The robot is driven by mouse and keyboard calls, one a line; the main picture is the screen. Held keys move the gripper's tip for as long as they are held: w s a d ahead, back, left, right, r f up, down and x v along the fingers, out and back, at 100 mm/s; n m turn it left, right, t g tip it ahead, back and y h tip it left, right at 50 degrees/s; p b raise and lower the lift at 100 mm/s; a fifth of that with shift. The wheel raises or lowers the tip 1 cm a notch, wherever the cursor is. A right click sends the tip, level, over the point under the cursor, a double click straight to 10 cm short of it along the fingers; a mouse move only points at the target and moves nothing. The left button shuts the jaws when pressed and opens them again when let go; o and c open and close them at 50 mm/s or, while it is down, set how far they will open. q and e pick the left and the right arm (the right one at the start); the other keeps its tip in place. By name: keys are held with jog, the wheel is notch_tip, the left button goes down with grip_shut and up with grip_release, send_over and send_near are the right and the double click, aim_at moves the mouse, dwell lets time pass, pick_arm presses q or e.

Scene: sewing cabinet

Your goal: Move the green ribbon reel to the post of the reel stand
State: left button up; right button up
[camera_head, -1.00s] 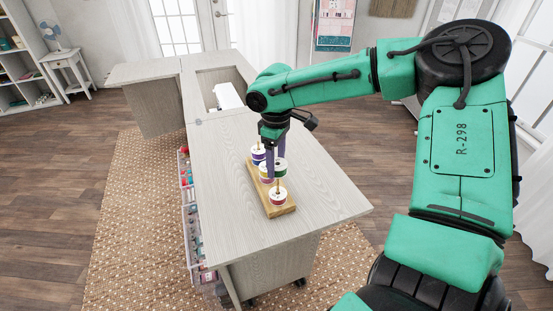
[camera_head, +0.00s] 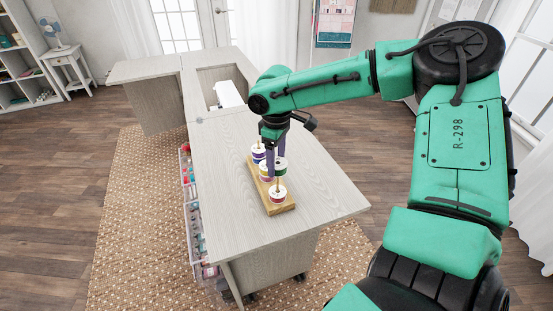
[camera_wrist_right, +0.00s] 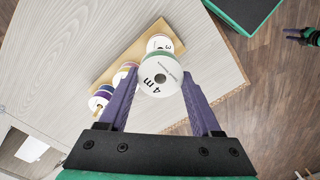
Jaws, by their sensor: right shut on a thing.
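My right gripper (camera_head: 275,160) is shut on the green ribbon reel (camera_head: 281,167). In the right wrist view this reel (camera_wrist_right: 160,75) shows a white face marked "4 m" and a green edge between the purple fingers (camera_wrist_right: 160,100). It is by the wooden reel stand (camera_head: 286,207), which bears a purple reel (camera_head: 258,153), a yellow-and-purple reel (camera_head: 264,171) and a red reel (camera_head: 277,195) on posts. I cannot tell whether the green reel is around a post. A dark gripper, apparently my left one (camera_wrist_right: 300,36), shows small at the wrist view's right edge; its jaws are unclear.
The stand is on a pale wooden cabinet top (camera_head: 225,180), with free room around it. A white machine (camera_head: 228,95) sits in a recess at the far end. Clear bins with coloured supplies (camera_head: 194,225) hang along the cabinet's left side.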

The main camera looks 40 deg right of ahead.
jog(key=shift+f, duration=0.15)
jog(key=shift+f+b, duration=0.4)
jog(key=shift+f, duration=0.4)
jog(key=shift+f, duration=0.1)
jog(key=shift+f+b, duration=0.8)
jog(key=shift+f, duration=0.5)
jog(key=shift+f, duration=0.1)
jog(key=o, duration=1.4)
